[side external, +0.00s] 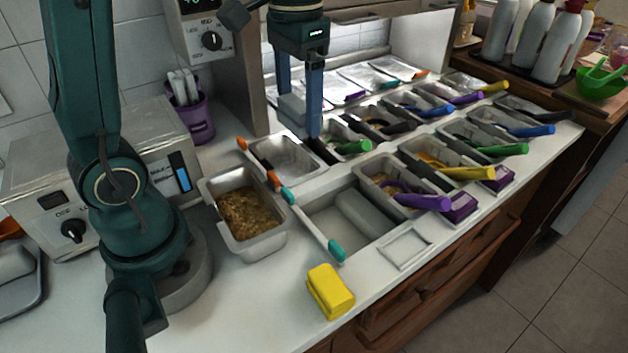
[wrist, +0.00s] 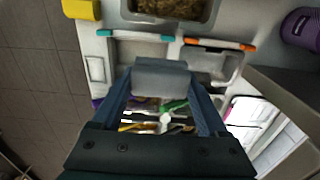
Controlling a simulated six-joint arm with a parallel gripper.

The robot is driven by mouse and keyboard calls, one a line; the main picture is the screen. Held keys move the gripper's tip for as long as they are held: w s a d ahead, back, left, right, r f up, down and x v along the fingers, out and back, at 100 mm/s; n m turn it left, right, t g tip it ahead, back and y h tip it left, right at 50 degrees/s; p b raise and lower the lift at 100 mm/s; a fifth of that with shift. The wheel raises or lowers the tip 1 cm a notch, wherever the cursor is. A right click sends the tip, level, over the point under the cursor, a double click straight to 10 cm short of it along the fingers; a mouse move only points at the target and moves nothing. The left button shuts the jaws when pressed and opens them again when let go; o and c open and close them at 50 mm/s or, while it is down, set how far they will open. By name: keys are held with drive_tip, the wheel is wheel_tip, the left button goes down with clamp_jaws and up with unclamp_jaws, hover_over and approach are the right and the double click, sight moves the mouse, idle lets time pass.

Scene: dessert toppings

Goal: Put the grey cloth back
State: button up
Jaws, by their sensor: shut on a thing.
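My gripper (side external: 302,126) is shut on a grey, block-like folded cloth (side external: 294,108). It holds the cloth above the far-left end of the topping containers, beside the empty metal pan. In the wrist view the grey cloth (wrist: 160,74) spans between the two fingers (wrist: 160,84). A yellow folded cloth (side external: 330,290) lies on the front of the white counter. A small, empty white square frame (side external: 405,248) lies to its right near the counter edge; it also shows in the wrist view (wrist: 96,69).
A metal pan of brown crumbs (side external: 250,215) stands near my base. A wide grey container (side external: 318,210) has a teal-tipped tool at its edge. Several topping bins with coloured handles fill the right side. Purple boxes (side external: 460,208) line the front. Open counter surrounds the yellow cloth.

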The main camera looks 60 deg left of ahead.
drive_tip(key=shift+w+m, duration=0.1)
drive_tip(key=shift+m, duration=0.2)
drive_tip(key=shift+f+m, duration=0.35)
drive_tip(key=shift+m, duration=0.25)
drive_tip(key=s+d+f+m, duration=0.1)
drive_tip(key=s+d+m, duration=0.1)
drive_tip(key=s+m, duration=0.1)
drive_tip(key=s+d+f+m, duration=0.2)
drive_tip(key=s+m, duration=0.1)
drive_tip(key=m, duration=0.1)
drive_tip(key=s+d+f+m, duration=0.2)
drive_tip(key=s+m, duration=0.1)
drive_tip(key=m, duration=0.1)
drive_tip(key=shift+s+d+m, duration=0.15)
drive_tip(key=shift+d+m, duration=0.05)
drive_tip(key=shift+m, duration=0.1)
drive_tip(key=shift+s+d+f, duration=0.1)
drive_tip(key=shift+d+f, duration=0.05)
drive_tip(key=shift+d, duration=0.15)
hover_over(281, 327)
wheel_tip(281, 327, down, 7)
drive_tip(key=shift+a+r, duration=0.1)
drive_tip(key=shift+r, duration=0.1)
drive_tip(key=shift+f, duration=2.05)
